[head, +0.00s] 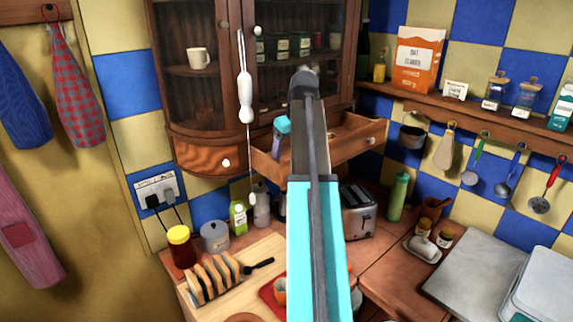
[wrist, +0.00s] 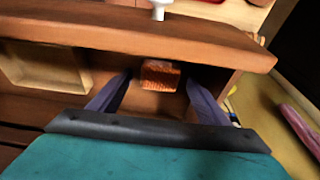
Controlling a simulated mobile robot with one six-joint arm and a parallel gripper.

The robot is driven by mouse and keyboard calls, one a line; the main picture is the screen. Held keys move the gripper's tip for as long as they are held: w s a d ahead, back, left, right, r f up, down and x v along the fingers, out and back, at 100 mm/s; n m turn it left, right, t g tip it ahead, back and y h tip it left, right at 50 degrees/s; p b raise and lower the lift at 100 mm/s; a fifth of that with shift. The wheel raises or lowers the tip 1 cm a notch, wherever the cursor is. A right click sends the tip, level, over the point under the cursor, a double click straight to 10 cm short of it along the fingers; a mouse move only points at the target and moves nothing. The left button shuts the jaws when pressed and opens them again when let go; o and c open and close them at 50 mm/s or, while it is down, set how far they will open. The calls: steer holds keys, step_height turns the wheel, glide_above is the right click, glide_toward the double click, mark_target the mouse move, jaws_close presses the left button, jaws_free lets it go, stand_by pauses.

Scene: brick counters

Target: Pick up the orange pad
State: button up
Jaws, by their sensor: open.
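The orange pad (wrist: 160,74) is a small block with a ribbed orange face in the wrist view. It is inside the open wooden drawer (wrist: 130,35), near the inner side of the drawer front. My gripper (wrist: 159,80) is open, with one purple finger to the left of the pad and one to the right. Gaps show on both sides, so I see no contact. How deep the fingertips reach beside it is unclear.
The drawer front has a white knob (wrist: 158,8), and a divider shows at left inside. A glass-fronted cabinet (head: 200,75) stands above. A white pull cord (head: 245,95) hangs left of my gripper. Below are a toaster (head: 358,212), jars and a toast rack (head: 212,277).

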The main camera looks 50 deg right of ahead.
steer(key=c, duration=1.1)
steer(key=shift+r, duration=0.15)
steer(key=shift+c, duration=0.2)
step_height(320, 180, up, 8)
steer(key=b, duration=0.3)
steer(key=shift+d+b, duration=0.1)
steer(key=shift+b, duration=0.3)
steer(key=shift+r, duration=0.9)
steer(key=shift+o, duration=1.4)
steer(key=shift+c, duration=0.9)
